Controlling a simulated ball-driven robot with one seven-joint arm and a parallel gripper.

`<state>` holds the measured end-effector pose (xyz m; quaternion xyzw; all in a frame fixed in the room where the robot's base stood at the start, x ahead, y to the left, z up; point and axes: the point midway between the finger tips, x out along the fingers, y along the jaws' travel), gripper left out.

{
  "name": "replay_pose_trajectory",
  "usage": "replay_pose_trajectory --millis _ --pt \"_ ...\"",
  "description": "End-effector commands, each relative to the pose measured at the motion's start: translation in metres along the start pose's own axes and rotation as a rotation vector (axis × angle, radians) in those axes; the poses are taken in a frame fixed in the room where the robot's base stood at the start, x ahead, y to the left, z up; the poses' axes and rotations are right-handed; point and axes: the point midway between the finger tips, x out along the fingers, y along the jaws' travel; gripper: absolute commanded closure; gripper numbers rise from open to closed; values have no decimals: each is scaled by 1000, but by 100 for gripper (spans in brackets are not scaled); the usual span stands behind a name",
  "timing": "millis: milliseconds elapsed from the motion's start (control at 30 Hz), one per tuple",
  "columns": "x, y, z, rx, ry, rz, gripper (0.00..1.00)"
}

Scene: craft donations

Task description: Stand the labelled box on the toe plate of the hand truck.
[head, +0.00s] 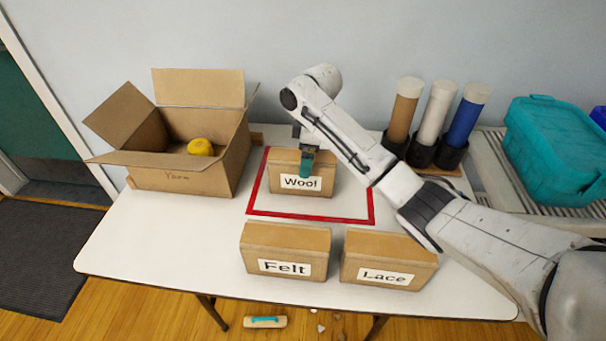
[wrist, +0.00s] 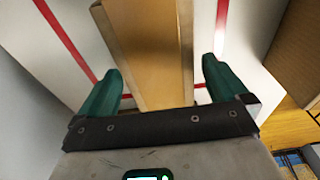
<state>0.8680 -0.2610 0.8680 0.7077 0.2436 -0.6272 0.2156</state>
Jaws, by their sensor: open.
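Three closed cardboard boxes with white labels are on the table. The "Wool" box (head: 279,168) stands inside a red taped outline. The "Felt" box (head: 285,250) and the "Lace" box (head: 388,262) stand nearer the front edge. My gripper (head: 305,170) is at the top of the Wool box, pointing down, and one teal finger shows in front of its face. In the wrist view my open fingers (wrist: 160,75) are on either side of a cardboard box (wrist: 150,50), with a small gap at each side. No hand truck is visible in either view.
Several upright tubes (head: 440,110) stand at the back right, beside a teal bin (head: 565,150) on a slatted surface.

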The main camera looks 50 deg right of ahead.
Motion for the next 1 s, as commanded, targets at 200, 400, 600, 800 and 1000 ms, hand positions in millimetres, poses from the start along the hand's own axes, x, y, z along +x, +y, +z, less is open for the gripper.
replay_pose_trajectory --millis 200,400,600,800,1000 --pt "18 0 -4 0 -2 -1 0" --pt "46 0 -8 1 -1 -1 0" --pt "55 0 -8 0 0 1 0" --pt "55 0 -8 0 0 0 4" --pt "55 0 -8 0 0 0 23"
